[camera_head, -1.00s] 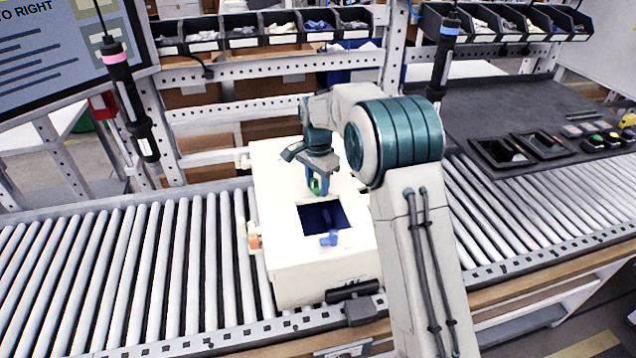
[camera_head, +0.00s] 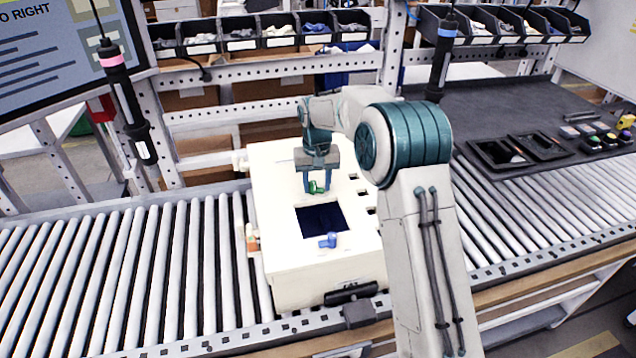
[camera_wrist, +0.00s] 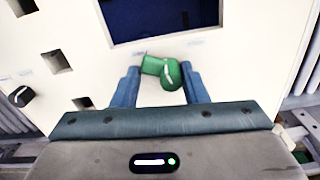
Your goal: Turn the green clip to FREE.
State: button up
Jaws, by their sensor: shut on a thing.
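The green clip (camera_head: 316,187) sits on the top of the cream box (camera_head: 285,255), at the far edge of a dark square opening (camera_head: 321,219). In the wrist view the clip (camera_wrist: 164,70) has a rounded end with a white line, and a flat arm reaching left. Small labels beside it are too blurred to read. My gripper (camera_head: 317,188) points down over the box, its two blue fingers on either side of the clip. In the wrist view my gripper (camera_wrist: 160,84) is shut on the clip across its length.
A blue clip (camera_head: 328,240) sits at the opening's near edge. The wrist view shows a black knob (camera_wrist: 21,96) and small square holes (camera_wrist: 57,61) in the box top. The box stands on a roller conveyor (camera_head: 150,270). Two hanging tools (camera_head: 126,95) (camera_head: 441,60) flank it.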

jog(key=n, duration=0.5)
jog(key=shift+w+a+r+n, duration=0.2)
jog(key=shift+w+n, duration=0.1)
dwell(0.5)
jog(key=o, duration=0.9)
jog(key=shift+f, duration=0.1)
jog(key=shift+o, duration=0.2)
notch_tip(320, 180, up, 14)
jog(key=shift+b, duration=0.3)
jog(key=shift+s, duration=0.1)
